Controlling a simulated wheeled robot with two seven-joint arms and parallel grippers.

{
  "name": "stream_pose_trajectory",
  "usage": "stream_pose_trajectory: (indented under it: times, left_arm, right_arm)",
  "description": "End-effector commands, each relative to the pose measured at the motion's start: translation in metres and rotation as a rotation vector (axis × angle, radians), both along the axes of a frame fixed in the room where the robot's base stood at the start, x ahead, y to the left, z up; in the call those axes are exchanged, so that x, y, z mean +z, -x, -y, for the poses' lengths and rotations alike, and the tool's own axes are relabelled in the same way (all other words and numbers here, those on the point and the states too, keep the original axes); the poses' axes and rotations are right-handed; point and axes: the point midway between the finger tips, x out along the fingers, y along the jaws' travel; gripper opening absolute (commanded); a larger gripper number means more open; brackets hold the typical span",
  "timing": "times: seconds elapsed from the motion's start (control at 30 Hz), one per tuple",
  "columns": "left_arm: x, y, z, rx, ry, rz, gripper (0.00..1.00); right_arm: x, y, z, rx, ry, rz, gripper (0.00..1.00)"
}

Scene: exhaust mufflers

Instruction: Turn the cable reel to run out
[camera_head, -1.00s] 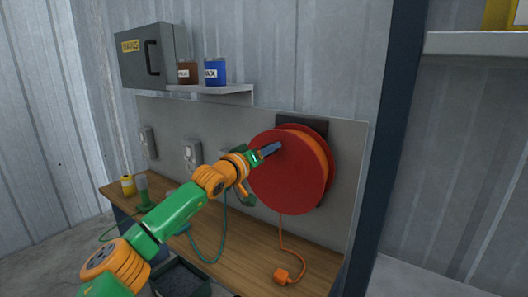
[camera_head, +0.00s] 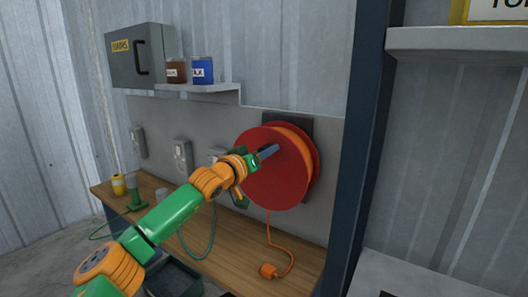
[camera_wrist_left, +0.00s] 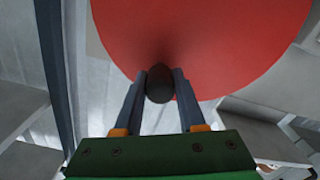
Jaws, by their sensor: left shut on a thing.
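The cable reel (camera_head: 283,182) is a red drum with orange cable wound between its discs, mounted on the grey back panel. It also shows in the left wrist view (camera_wrist_left: 215,45). My left gripper (camera_head: 270,151) is at the upper part of the reel's front disc. In the left wrist view its two fingers (camera_wrist_left: 160,86) are shut on a dark rounded knob (camera_wrist_left: 160,80) in front of the red disc. Orange cable (camera_head: 270,232) hangs from the reel to an orange plug (camera_head: 268,270) over the workbench. My right gripper is not in view.
A wooden workbench (camera_head: 235,262) runs below the panel. A shelf (camera_head: 198,88) holds a brown and a blue can. A grey box (camera_head: 133,56) hangs at left. A dark post (camera_head: 367,140) stands right of the reel. A dark bin (camera_head: 172,280) is in front.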

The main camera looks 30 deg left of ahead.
Motion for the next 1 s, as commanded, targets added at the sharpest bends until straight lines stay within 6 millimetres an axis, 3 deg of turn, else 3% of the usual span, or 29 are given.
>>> stream_pose_trajectory:
  times: [0.3, 0.33, 0.43, 0.77, 1.0]
  left_arm:
    - [-0.001, 0.0, 0.001, -0.002, 0.002, -0.002, 0.0]
    - [-0.001, 0.0, 0.001, -0.002, 0.002, -0.002, 0.45]
    - [-0.001, 0.0, 0.001, -0.001, 0.001, -0.002, 0.69]
    - [-0.002, 0.003, 0.0, -0.001, 0.001, -0.001, 0.69]
    - [-0.007, 0.039, -0.001, -0.001, -0.002, 0.0, 0.69]
  right_arm:
    - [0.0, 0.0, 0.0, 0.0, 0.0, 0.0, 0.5]
    - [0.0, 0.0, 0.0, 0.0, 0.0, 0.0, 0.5]
    - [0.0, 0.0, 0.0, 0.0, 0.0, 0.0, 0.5]
    - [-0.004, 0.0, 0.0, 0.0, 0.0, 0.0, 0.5]
    - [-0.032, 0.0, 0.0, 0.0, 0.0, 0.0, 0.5]
